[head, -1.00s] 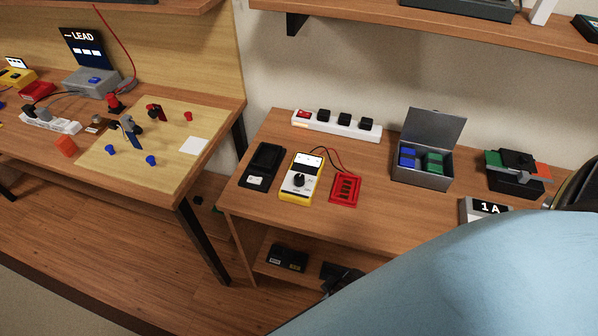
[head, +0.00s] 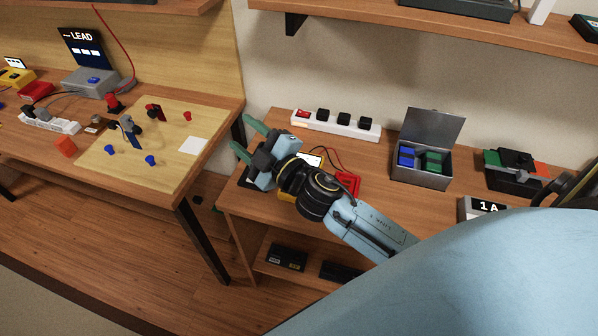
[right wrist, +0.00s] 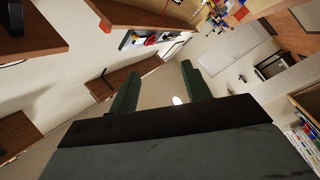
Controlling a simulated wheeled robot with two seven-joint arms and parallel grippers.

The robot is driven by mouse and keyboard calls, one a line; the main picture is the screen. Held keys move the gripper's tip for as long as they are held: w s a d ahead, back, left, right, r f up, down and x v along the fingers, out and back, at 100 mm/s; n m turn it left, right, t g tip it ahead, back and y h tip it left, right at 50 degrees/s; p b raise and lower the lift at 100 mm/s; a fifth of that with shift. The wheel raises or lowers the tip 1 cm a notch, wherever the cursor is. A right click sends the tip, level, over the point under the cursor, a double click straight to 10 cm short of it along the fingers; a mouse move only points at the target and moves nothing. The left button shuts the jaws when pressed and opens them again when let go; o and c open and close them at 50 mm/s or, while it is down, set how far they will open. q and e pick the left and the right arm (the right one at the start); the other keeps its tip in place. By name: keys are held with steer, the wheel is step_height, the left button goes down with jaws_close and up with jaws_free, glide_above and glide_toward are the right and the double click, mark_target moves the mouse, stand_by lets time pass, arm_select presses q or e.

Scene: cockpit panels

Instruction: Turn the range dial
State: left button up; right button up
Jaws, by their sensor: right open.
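The yellow and white meter that carried the black range dial in the earlier view is now mostly covered by my right gripper and wrist in the head view. Only a bit of its white face (head: 311,160) and a yellow lower edge (head: 287,195) show; the dial is hidden. My right gripper (head: 246,139) is open and empty, above the meter's left side, with green fingers pointing left. In the right wrist view its two fingers (right wrist: 158,88) stand apart with nothing between them. My left gripper is not in view.
A red tray (head: 347,184) lies right of the meter, with leads running to it. A black tray (head: 245,180) is partly covered. A power strip (head: 336,124) stands behind, and an open metal box (head: 422,174) to the right. A board bench (head: 180,180) is at left.

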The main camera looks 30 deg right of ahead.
steer(key=a+r+n+g+y, duration=0.4)
steer(key=a+n+g+y, duration=0.6)
steer(key=n, duration=0.5)
steer(key=s+d+f+n+g+h, duration=0.1)
steer(key=d+f+n+g+h, duration=0.25)
steer(key=f+n+g, duration=0.35)
steer(key=d+f+g+h, duration=0.2)
steer(key=d+h, duration=0.9)
steer(key=d, duration=0.8)
steer(key=f, duration=1.3)
steer(key=shift+w+a+f+b, duration=0.1)
steer(key=shift+a+b, duration=0.25)
steer(key=shift+a, duration=0.05)
